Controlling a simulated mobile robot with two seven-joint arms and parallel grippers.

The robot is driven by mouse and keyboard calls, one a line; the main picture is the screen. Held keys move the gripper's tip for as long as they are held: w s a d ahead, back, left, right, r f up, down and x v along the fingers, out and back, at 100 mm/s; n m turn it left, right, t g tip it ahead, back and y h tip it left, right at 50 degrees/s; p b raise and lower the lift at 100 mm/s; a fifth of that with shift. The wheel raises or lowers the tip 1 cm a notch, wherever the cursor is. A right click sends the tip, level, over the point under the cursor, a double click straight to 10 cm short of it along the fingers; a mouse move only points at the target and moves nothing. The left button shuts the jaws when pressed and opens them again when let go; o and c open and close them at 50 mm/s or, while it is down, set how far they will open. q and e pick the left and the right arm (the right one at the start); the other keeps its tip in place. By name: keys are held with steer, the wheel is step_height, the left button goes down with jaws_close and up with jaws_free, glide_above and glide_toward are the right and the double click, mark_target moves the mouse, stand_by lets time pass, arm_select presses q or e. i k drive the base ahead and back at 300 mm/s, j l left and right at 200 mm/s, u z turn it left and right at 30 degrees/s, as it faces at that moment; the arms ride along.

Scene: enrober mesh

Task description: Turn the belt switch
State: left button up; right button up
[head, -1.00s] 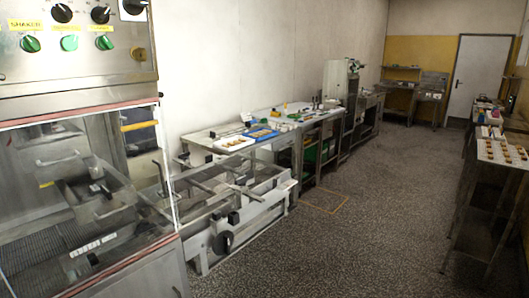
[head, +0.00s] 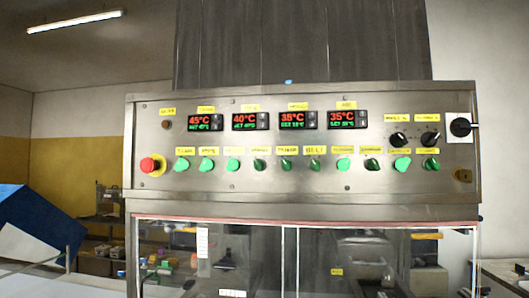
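The belt switch (head: 315,164) is a dark green rotary knob in the lower row of the steel control panel (head: 300,203). A yellow label reading BELT (head: 315,151) sits right above it. Its handle looks about upright, and it looks darker than the brighter green knobs in the row. Neither of my grippers shows in the head view.
A red emergency button (head: 148,165) is at the panel's left end. Several red temperature displays (head: 205,122) run above the knobs. Black knobs (head: 430,139) are at the right. A glass-fronted chamber (head: 260,265) lies below. A blue and white object (head: 40,225) stands at left.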

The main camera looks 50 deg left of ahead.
mark_target(315, 164)
steer(key=k+u, duration=0.15)
steer(key=u, duration=1.2)
